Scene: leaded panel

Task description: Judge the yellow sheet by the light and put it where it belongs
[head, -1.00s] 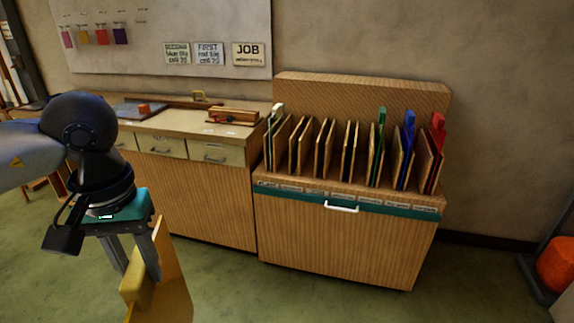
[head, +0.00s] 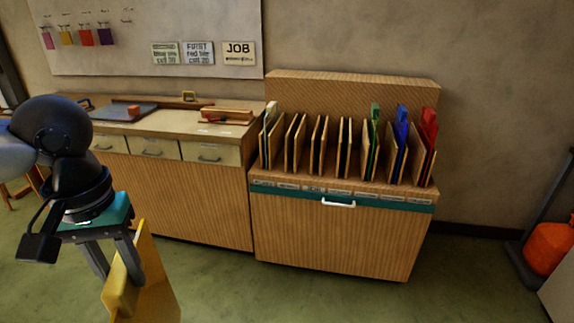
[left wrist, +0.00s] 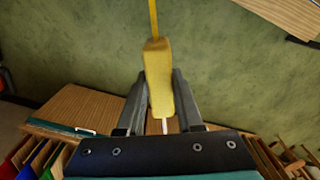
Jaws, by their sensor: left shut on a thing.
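The yellow sheet (head: 155,285) hangs below my left gripper (head: 118,278) at the lower left of the head view. My left gripper is shut on the thick yellow block along the sheet's edge. In the left wrist view the yellow block (left wrist: 159,85) sits between the two fingers and the thin sheet runs on from it, seen edge-on. The slotted rack (head: 345,180) stands ahead to the right. White, green, blue and red sheets stand in some of its slots; several middle slots look empty. Labels run along its front, too small to read. My right gripper is not in view.
A wooden bench (head: 185,185) with drawers stands left of the rack, with a dark board (head: 125,112) and a wooden tool on top. A wall board (head: 150,35) holds colour samples and cards. An orange object (head: 550,248) stands at the far right. Green floor is clear in front.

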